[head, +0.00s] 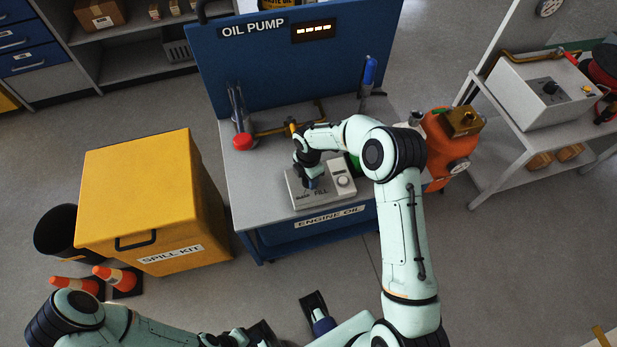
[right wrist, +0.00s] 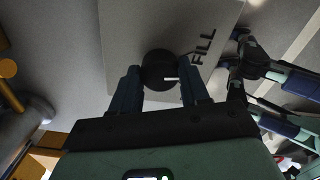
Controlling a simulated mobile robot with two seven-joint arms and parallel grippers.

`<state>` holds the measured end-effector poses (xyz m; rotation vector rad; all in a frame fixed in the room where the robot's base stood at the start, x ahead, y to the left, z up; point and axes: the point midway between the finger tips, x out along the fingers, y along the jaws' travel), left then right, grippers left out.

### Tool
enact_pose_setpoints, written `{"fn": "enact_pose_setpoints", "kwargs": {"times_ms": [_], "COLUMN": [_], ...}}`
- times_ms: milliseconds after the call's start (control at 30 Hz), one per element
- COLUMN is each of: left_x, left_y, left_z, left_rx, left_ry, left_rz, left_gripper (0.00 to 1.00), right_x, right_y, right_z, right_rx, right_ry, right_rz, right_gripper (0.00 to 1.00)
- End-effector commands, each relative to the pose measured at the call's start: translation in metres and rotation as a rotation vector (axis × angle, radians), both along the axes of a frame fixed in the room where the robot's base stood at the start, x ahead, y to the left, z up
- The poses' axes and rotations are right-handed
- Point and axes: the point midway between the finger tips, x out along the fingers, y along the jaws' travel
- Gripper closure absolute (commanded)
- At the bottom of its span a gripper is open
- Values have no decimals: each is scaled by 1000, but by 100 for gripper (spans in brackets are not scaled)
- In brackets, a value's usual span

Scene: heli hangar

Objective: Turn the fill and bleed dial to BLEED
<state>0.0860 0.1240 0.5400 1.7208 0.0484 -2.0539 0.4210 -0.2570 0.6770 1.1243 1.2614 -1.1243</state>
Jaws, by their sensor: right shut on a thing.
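The light grey control box (head: 325,200) sits at the front of the oil pump bench, with a FILL label on its top. My right gripper (head: 311,184) reaches down onto the box and hides the dial in the head view. In the right wrist view the dial (right wrist: 158,66) is a round black knob between the two blue fingers (right wrist: 160,88), which are shut on it. Its white mark is on the right side, near the FILL lettering. No BLEED label can be made out. My left gripper (head: 318,314) is low at the bottom edge, apart from the box; its opening is unclear.
Behind stand a red knob (head: 243,141), brass piping (head: 270,131) and the blue OIL PUMP panel (head: 290,70). A yellow spill kit (head: 140,200) stands left, an orange container (head: 447,145) right.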

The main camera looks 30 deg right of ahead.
Motion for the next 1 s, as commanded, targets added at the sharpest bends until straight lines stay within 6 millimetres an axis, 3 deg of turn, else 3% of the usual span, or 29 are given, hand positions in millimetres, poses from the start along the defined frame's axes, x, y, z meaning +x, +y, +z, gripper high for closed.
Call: {"fn": "enact_pose_setpoints", "kwargs": {"times_ms": [600, 1000], "left_x": [2, 4], "left_y": [0, 0], "left_z": [-13, -17], "left_rx": [2, 3], "left_ry": [-14, -21], "left_rz": [3, 5], "left_gripper": [57, 57], "right_x": [0, 0], "right_y": [1, 1], "right_z": [0, 0], "right_rx": [1, 1], "right_ry": [-1, 0], "right_rz": [-559, -763], "right_gripper": [85, 85]}}
